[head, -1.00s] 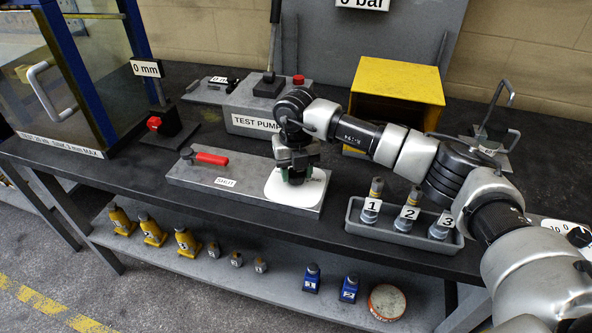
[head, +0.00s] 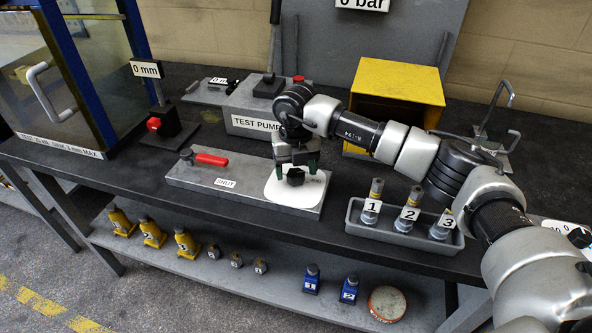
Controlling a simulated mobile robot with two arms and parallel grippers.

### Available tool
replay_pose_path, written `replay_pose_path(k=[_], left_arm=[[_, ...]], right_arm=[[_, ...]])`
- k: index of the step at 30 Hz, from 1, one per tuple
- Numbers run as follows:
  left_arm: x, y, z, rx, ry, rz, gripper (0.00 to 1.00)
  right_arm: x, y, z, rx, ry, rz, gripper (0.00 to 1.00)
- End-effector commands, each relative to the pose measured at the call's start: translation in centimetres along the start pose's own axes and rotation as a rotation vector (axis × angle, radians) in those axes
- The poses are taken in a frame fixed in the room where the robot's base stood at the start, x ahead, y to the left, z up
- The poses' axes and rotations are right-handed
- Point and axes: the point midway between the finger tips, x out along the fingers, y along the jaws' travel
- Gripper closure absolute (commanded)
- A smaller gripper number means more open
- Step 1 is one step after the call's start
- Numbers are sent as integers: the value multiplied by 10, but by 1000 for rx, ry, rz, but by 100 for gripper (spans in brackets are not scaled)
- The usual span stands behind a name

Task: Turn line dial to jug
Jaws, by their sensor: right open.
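The line dial is a black knob (head: 295,176) on a white round plate (head: 293,193), at the right end of a grey panel (head: 200,184). My right gripper (head: 296,170) is open above the dial, with its green-tipped fingers on either side of the knob. I cannot tell whether the fingers touch it. Most of the dial's lettering is hidden or too small to read. My left gripper is not in view.
A red-handled lever (head: 208,158) labelled SHUT sits on the panel's left. The test pump (head: 252,118) stands behind. A grey tray (head: 382,232) with numbered pieces lies to the right. A yellow box (head: 400,82) stands at the back.

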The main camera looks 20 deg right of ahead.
Motion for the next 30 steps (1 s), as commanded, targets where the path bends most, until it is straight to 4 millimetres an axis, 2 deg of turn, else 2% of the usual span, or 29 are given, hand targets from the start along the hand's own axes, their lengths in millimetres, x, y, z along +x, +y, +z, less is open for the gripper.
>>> replay_pose_path(k=[9,15,20,30], left_arm=[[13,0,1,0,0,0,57],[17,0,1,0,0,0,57],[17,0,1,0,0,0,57],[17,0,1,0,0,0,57]], right_arm=[[-62,0,1,2,-6,0,30],[-90,-1,1,3,-3,-1,30],[-98,0,0,2,-1,0,30],[-98,-1,0,2,-1,0,30]])
